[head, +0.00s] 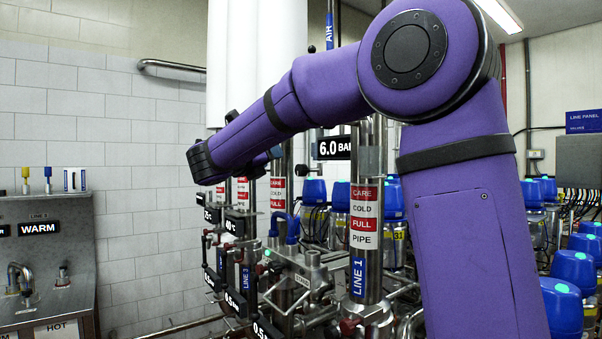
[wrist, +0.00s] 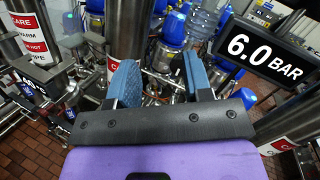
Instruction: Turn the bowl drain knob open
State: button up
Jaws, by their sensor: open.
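I cannot tell which part is the bowl drain knob; no label naming it is readable. At the left of the head view, a grey steel wash station (head: 45,265) carries a WARM sign, a tap (head: 20,278) and a small fitting (head: 62,275) at its right. My gripper (wrist: 160,64) is open in the wrist view, its two blue fingers apart, with a steel pipe behind and between them. Nothing is held. In the head view my purple arm reaches left across the pipework and the gripper itself cannot be made out.
Labelled pipes, including the LINE 1 pipe (head: 366,235), and valves with small red handles crowd the middle. A 6.0 BAR display (wrist: 262,47) stands close at the gripper's right. Blue-capped vessels (head: 571,268) line the right.

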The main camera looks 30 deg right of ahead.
aim_at(298, 171)
notch_tip(298, 171, down, 4)
jog(key=s+a+m+g, duration=0.1)
jog(key=m+g, duration=0.6)
jog(key=shift+h, duration=0.3)
jog(key=d, duration=1)
jog(key=shift+d+r, duration=0.1)
jog(key=shift+d, duration=0.1)
jog(key=c, duration=0.7)
jog(key=shift+o, duration=0.3)
